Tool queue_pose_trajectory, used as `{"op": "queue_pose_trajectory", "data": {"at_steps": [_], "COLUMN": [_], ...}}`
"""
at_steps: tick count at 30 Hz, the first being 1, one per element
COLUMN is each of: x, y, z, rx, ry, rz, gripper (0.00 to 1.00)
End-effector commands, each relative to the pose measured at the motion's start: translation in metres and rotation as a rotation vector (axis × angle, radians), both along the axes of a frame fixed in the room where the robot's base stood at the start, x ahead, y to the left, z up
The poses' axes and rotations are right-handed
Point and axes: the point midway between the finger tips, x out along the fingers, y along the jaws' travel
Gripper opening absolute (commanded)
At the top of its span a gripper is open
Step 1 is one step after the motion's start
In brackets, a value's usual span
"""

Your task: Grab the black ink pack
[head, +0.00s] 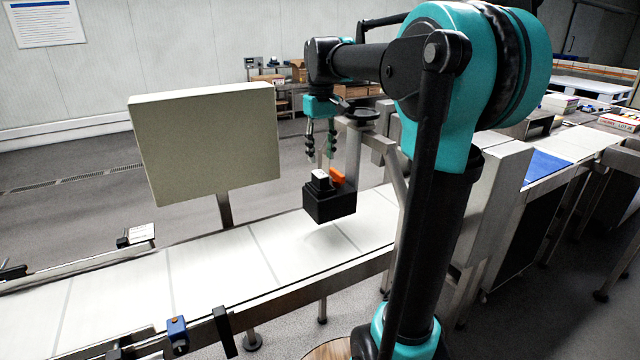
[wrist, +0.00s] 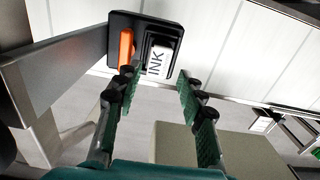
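The black ink pack (head: 330,202) is a dark box with a white label marked INK and an orange part on its top. In the head view it is at the white conveyor belt (head: 285,240), in front of the metal post. In the wrist view the ink pack (wrist: 122,22) is at the top, beyond the fingertips. My gripper (head: 320,150) points down above the pack in the head view. It is open, with a gap between its two green-padded fingers (wrist: 155,85). The fingers look apart from the pack, and nothing is held between them.
A metal post (head: 354,155) stands right behind the pack, close to my gripper. A beige panel (head: 205,145) on a stand rises behind the belt to the left. A blue clamp (head: 177,333) sits on the near rail. The belt left of the pack is clear.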

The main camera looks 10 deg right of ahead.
Motion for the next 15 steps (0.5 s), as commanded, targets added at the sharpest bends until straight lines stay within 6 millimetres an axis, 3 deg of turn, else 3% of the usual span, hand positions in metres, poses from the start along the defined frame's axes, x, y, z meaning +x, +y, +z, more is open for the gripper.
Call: {"op": "queue_pose_trajectory", "data": {"at_steps": [3,11,15], "x": [0.000,0.002,0.006], "y": [0.000,0.001,0.002], "z": [-0.016,-0.033,-0.054], "rx": [0.000,0.000,0.000], "ry": [0.000,0.000,0.000], "rz": [0.000,0.000,0.000], "gripper": [0.40,0.40,0.40]}}
